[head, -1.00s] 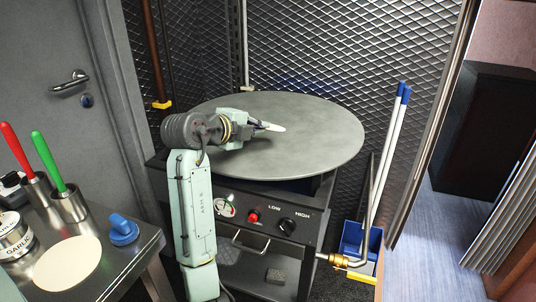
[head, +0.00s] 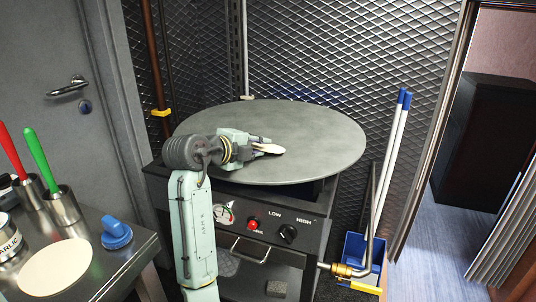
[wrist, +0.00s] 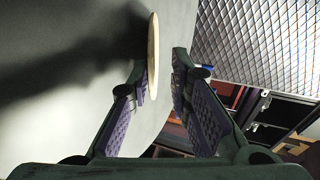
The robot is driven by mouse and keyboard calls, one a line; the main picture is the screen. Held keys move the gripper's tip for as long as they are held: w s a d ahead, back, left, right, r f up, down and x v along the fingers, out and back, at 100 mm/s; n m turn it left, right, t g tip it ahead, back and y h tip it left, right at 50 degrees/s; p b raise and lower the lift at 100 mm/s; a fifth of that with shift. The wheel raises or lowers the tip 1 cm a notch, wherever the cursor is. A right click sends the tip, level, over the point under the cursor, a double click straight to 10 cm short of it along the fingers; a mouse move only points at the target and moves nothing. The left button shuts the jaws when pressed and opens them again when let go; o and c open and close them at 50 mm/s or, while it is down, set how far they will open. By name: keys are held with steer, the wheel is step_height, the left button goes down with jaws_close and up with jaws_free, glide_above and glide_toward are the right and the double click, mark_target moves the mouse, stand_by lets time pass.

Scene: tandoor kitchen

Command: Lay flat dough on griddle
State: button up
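The griddle (head: 310,135) is a wide round grey plate on top of a black stove. A pale flat dough disc (head: 268,148) is at my fingertips over the griddle's front left part. My gripper (head: 256,146) is low over the plate. In the wrist view the disc (wrist: 153,50) shows edge-on between the fingers of my gripper (wrist: 160,80). It lies against or very near the left finger, with a clear gap to the right finger. The griddle surface (wrist: 60,90) fills the left side. I cannot tell whether the disc touches the griddle.
Another pale round disc (head: 55,267) lies on the steel counter (head: 130,262) at lower left. Mesh walls enclose the griddle's back. A blue bucket with poles (head: 357,250) stands right. Most of the griddle is bare.

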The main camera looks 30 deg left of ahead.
steer(key=shift+v, duration=4)
steer(key=s+r+p, duration=0.3)
steer(key=r+p, duration=0.1)
steer(key=r, duration=0.3)
steer(key=shift+w, duration=0.1)
